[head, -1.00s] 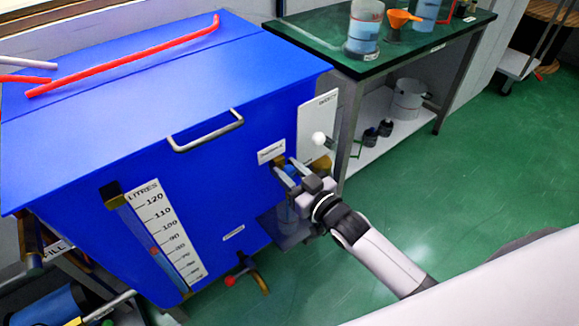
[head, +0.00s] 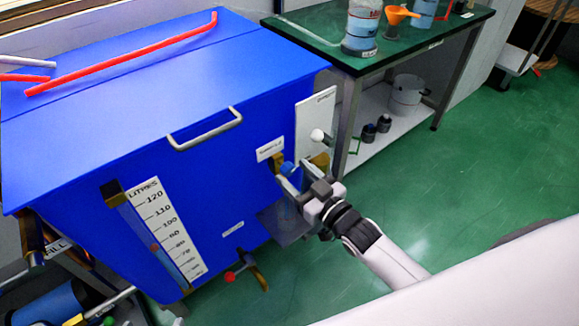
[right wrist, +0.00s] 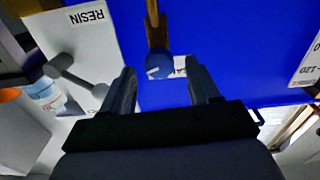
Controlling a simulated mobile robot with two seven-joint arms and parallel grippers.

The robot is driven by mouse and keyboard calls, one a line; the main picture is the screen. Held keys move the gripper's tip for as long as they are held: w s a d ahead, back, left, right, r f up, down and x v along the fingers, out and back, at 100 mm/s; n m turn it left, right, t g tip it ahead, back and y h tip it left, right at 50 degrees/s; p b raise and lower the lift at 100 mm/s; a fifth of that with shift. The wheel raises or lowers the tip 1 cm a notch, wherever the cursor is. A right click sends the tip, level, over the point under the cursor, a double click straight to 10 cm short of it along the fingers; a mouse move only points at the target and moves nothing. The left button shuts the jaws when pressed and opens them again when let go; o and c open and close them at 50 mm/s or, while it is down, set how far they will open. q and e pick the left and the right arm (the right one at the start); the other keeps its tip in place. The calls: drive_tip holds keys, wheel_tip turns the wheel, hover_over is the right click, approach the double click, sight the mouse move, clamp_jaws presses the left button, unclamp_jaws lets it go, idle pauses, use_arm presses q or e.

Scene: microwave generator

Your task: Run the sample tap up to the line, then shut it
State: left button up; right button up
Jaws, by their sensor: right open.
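The sample tap has a round blue knob (head: 287,168) on a brass body, on the front of the blue tank below a white label. In the right wrist view the knob (right wrist: 159,66) lies ahead, between the two fingertips. My right gripper (head: 294,172) is open at the tap; the fingers (right wrist: 160,78) show clear space on both sides of the knob. A clear vessel (head: 286,214) stands below the tap, partly hidden by the gripper. Its line and liquid level are too small to tell. My left gripper is not in view.
The RESIN plate (head: 314,125) with a white-knobbed lever (head: 317,135) is just right of the tap. A green-topped bench (head: 395,45) with vessels stands behind.

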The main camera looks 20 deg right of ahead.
drive_tip(key=shift+v, duration=2)
idle(0.4)
